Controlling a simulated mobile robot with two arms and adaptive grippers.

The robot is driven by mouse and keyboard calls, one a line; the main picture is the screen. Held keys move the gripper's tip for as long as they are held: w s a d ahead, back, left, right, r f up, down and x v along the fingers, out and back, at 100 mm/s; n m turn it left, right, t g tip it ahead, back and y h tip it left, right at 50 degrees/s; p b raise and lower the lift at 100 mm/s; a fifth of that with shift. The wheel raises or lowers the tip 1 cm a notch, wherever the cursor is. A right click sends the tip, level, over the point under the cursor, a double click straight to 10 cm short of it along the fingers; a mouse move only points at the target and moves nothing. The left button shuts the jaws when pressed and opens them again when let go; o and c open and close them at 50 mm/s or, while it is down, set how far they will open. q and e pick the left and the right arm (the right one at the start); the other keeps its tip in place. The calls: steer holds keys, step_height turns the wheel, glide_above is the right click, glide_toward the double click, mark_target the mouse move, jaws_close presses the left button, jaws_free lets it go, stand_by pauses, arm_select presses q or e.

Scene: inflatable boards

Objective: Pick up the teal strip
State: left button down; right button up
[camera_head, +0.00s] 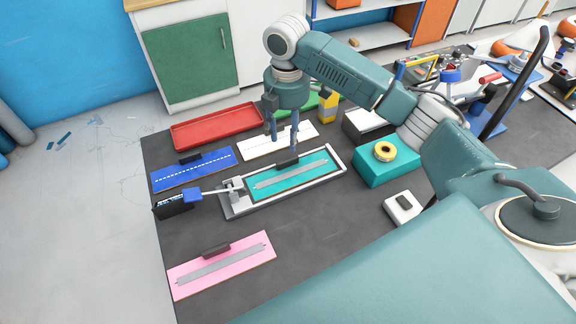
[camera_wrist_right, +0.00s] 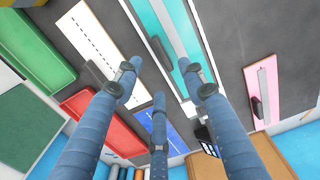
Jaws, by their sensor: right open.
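The teal strip (camera_head: 262,190) lies in a pale grey frame (camera_head: 340,160) in the middle of the table, with a grey bar along it and a dark block at its far edge. In the right wrist view the teal strip (camera_wrist_right: 146,15) runs down from the top middle, with its dark block (camera_wrist_right: 160,52) beside the grey bar. My right gripper (camera_head: 284,145) points down just above and behind the strip's dark block. Its fingers (camera_wrist_right: 166,84) are spread, with nothing visible between them. I cannot tell whether a fingertip touches anything. My left gripper is out of view.
A white strip (camera_head: 255,146) lies behind the frame, a blue strip (camera_head: 218,171) to its left and a pink strip (camera_head: 192,279) in front. A red tray (camera_head: 215,127) stands at the back left.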

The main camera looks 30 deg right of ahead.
mark_target(288, 159)
steer(key=f, duration=0.3)
steer(key=shift+s, duration=0.3)
steer(key=shift+f+p, duration=0.3)
steer(key=shift+p, duration=0.05)
steer(key=f, duration=0.1)
steer(key=f+p, duration=0.1)
steer(key=f, duration=0.2)
steer(key=shift+w+f+p, duration=0.2)
steer(key=shift+w+p, duration=0.1)
steer(key=shift+f, duration=0.3)
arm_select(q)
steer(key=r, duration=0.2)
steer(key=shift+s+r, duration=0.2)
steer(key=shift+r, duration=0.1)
arm_select(e)
jaws_close()
